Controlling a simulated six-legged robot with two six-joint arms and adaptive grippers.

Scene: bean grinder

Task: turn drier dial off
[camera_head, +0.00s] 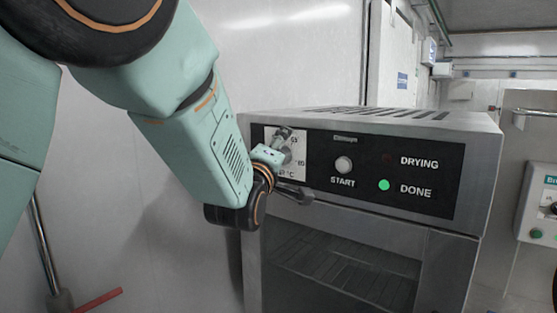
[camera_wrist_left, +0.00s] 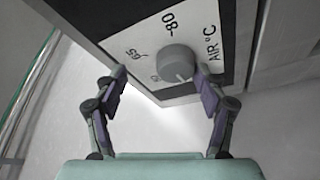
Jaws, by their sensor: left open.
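The drier (camera_head: 400,230) is a grey metal box with a black front panel and a white dial plate at its upper left. The round grey dial (camera_wrist_left: 175,63) shows in the left wrist view, on the plate marked with numbers and "AIR °C". My left gripper (camera_wrist_left: 161,78) is open, with one finger on each side of the dial; the dial lies closer to the right finger. Contact cannot be told. In the head view my left gripper (camera_head: 290,163) is in front of the dial plate and covers much of it. My right gripper is not in view.
The panel also has a START button (camera_head: 343,164), an unlit DRYING lamp and a green lit DONE lamp (camera_head: 384,185). A dark window is below the panel. A control box (camera_head: 537,218) is at the right edge. A wall stands behind my left arm.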

